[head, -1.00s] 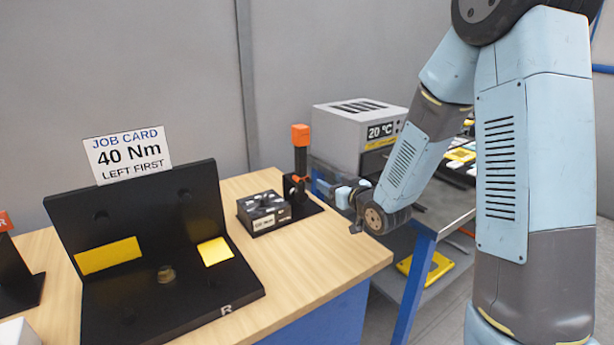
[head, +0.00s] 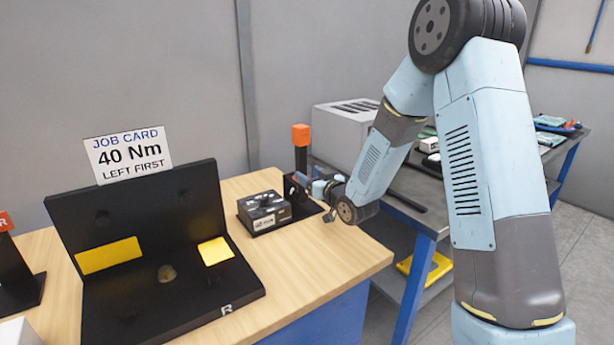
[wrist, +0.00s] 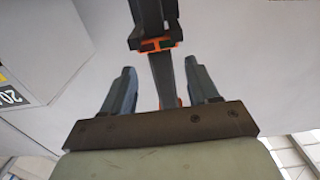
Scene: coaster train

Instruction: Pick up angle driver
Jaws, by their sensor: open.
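The angle driver (head: 301,158) looks to be the dark upright tool with an orange top, standing in a black holder at the back right of the wooden bench. My gripper (head: 306,182) is beside it, pointing left, and covers part of its lower body in the head view. In the wrist view, the tool's dark shaft with orange parts (wrist: 155,44) shows between the two fingers of my gripper (wrist: 158,78). The fingers are open, with gaps on both sides of the shaft. I cannot tell how deep the shaft sits between them.
A black box (head: 264,212) stands left of the holder. A black fixture (head: 190,300) with yellow pads and a job card (head: 128,154) reading 40 Nm, left first, stands at the left. A grey box (head: 340,135) stands behind my arm on a metal table. The bench front is clear.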

